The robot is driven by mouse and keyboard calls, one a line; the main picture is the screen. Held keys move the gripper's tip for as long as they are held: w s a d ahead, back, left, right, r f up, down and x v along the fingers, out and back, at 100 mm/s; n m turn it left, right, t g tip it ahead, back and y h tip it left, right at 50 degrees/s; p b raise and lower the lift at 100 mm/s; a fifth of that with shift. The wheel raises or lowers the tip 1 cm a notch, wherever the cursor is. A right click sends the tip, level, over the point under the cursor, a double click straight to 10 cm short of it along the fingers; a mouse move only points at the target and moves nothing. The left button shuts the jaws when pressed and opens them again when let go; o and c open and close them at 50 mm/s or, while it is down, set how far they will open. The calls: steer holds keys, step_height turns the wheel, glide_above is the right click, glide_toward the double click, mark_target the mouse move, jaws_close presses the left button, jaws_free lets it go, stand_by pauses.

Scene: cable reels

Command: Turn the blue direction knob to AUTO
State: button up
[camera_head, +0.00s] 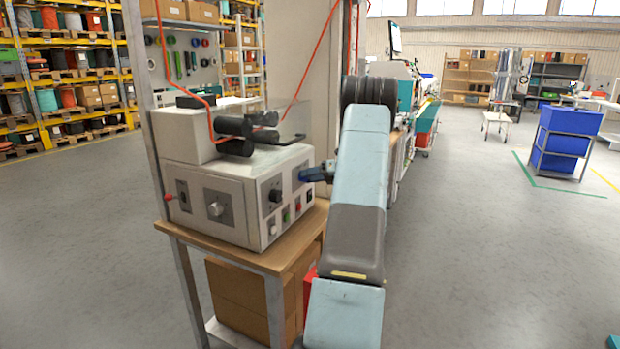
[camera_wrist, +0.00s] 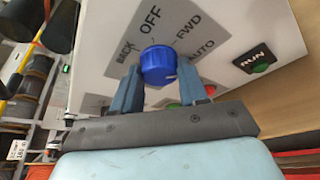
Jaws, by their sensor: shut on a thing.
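The blue direction knob (camera_wrist: 157,62) sits on a grey label plate on the front of a machine. Around it in the wrist view are the words OFF, FWD and AUTO, and one at the left that reads like BACK. A small pale mark shows on the knob's lower right; I cannot tell for sure which word the knob points to. My gripper (camera_wrist: 160,76) is shut on the knob, one finger at each side.
The pale machine (camera_head: 240,168) stands on a wooden-topped bench (camera_head: 225,235). Other knobs and buttons are on its front. A green RUN button (camera_wrist: 261,67) is right of the knob. Black rollers (camera_head: 236,135) and a red cable are on top. Open floor lies to the right.

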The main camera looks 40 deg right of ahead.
stand_by(0.3)
steer(key=o, duration=1.1)
steer(key=shift+c, duration=0.2)
steer(key=v, duration=1.3)
steer(key=shift+s+d, duration=0.3)
